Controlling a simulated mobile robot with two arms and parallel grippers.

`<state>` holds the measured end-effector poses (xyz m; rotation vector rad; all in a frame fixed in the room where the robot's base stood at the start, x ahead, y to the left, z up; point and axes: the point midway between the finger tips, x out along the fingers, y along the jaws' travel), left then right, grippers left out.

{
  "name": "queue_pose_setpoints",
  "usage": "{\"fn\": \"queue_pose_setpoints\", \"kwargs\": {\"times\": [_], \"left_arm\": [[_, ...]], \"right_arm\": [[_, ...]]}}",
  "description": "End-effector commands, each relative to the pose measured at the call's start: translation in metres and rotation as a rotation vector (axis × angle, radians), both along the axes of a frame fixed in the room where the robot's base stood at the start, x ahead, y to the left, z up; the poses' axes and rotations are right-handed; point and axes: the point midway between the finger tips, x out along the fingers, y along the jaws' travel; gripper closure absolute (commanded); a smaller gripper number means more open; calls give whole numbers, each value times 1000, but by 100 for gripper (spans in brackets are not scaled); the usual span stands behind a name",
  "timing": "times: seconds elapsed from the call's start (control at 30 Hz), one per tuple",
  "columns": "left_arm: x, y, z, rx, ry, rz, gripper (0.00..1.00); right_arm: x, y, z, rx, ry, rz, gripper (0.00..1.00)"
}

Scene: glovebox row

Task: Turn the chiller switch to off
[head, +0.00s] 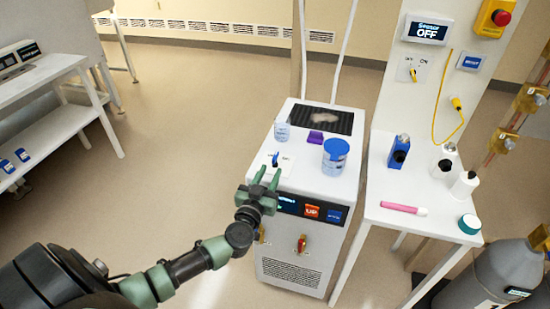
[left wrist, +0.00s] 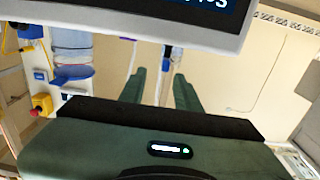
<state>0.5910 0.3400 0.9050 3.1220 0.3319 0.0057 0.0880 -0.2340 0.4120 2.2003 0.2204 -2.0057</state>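The chiller (head: 312,170) is a white floor box with a black grille on top and a dark display strip on its front. A small white switch plate with a blue lever (head: 275,158) sits on its top near the left edge; the lever's labels are too small to read. My left gripper (head: 266,177) is at the chiller's front top edge, just in front of the switch plate, with green fingers apart and nothing seen between them. The left wrist view shows the fingers (left wrist: 160,88) spread below a white panel edge with a dark display (left wrist: 205,12). My right gripper is not in view.
A blue-lidded tub (head: 335,156), a clear beaker (head: 282,131) and a purple item (head: 315,137) stand on the chiller. The right-hand table (head: 390,235) holds bottles and a pink marker. Its board carries a "Sensor OFF" sign (head: 428,29) and another switch (head: 412,70). Open floor lies left.

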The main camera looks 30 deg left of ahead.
Motion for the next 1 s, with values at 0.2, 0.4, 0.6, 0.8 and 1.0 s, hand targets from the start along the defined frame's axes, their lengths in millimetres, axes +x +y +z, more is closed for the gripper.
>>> {"fn": "queue_pose_setpoints", "kwargs": {"times": [0.2,0.4,0.6,0.8,1.0], "left_arm": [[19,12,0,2,3,29,67],[51,20,-1,2,1,28,67],[72,25,-1,1,3,26,67],[76,26,-1,1,5,25,67],[76,25,-1,1,4,25,84]], "right_arm": [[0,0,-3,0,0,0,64],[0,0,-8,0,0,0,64],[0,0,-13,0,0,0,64],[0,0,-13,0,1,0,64],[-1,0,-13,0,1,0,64]]}}
